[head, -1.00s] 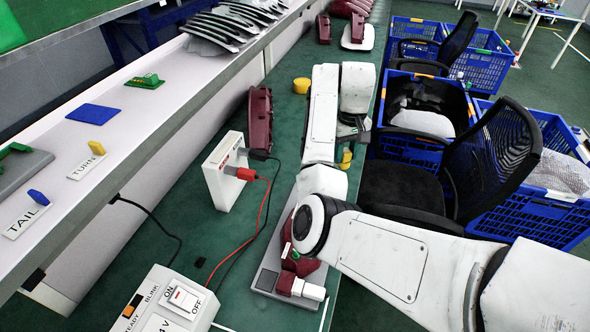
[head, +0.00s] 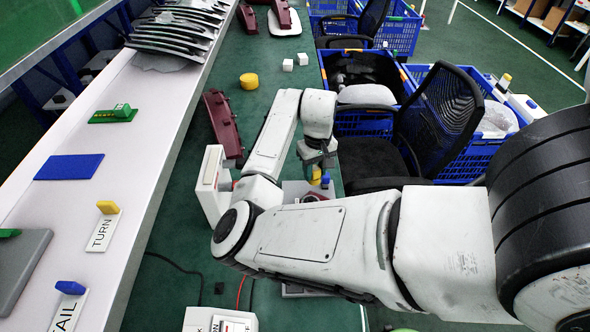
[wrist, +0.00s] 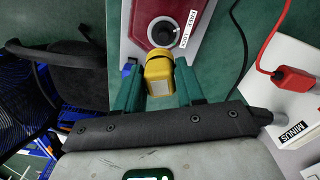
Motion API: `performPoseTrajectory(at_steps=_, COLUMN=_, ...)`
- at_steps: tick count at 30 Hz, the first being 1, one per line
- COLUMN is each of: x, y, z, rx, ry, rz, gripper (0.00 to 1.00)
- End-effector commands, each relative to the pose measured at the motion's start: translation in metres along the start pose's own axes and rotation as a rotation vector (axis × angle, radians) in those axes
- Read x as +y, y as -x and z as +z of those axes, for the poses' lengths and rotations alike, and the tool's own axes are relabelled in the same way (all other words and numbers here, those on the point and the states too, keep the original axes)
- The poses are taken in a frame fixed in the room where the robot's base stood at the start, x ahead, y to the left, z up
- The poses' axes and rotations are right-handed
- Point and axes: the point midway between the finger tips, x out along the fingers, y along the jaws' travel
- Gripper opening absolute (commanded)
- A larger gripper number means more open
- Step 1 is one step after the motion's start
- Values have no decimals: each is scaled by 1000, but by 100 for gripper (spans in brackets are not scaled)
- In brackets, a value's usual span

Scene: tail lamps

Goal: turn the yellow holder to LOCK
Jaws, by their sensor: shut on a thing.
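My gripper (wrist: 160,80) is shut on the yellow holder (wrist: 159,76), a blocky piece between its green fingers in the wrist view. In the head view the holder (head: 316,176) shows small below my gripper (head: 318,162). A dark red lamp body (wrist: 148,14) lies just beyond it, with a dark round socket (wrist: 165,33) and a white label (wrist: 193,20) reading FREE and LOCK. The socket shows apart from the holder in the picture; I cannot tell whether they touch. A blue piece (head: 326,180) shows beside the holder. My arm hides most of the lamp in the head view.
A red plug (wrist: 293,79) and cable lie right of the lamp, by a white box (wrist: 305,130) marked MINUS. A dark red lamp part (head: 222,124) and yellow cylinder (head: 249,81) stand on the green bench. A chair (head: 436,115) and blue crates (head: 350,120) are at right.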

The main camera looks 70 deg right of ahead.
Motion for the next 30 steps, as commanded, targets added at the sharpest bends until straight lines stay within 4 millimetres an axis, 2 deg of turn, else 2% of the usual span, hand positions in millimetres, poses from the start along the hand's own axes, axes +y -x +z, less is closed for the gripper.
performPoseTrajectory(at_steps=4, x=-2, y=-4, z=7, rx=0, ry=-1, rz=0, gripper=6)
performPoseTrajectory(at_steps=18, x=-1, y=-2, z=8, rx=-3, ry=1, rz=2, gripper=6)
performPoseTrajectory(at_steps=30, x=-2, y=-46, z=8, rx=-2, ry=1, rz=1, gripper=6)
